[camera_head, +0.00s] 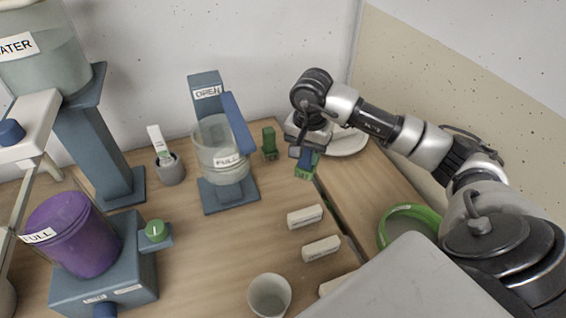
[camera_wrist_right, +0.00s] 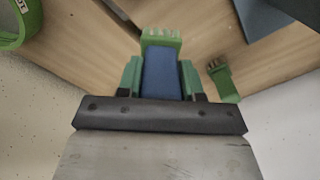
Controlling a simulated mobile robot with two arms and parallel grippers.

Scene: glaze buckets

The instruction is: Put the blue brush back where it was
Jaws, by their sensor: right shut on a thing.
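The blue brush (camera_wrist_right: 162,76) is between the two green-padded fingers of my right gripper (camera_wrist_right: 161,80), which is shut on it. In the head view the right gripper (camera_head: 304,146) points down near the table's back right, with a little of the blue brush (camera_head: 306,156) showing below it. My left gripper is not in view.
Another green piece (camera_head: 269,146) stands left of the gripper. A clear bucket (camera_head: 219,150) on a blue stand is further left. White blocks (camera_head: 305,216) lie in front. A white plate (camera_head: 350,145) is behind, a green ring (camera_head: 406,214) right. A purple bucket (camera_head: 72,235) stands front left.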

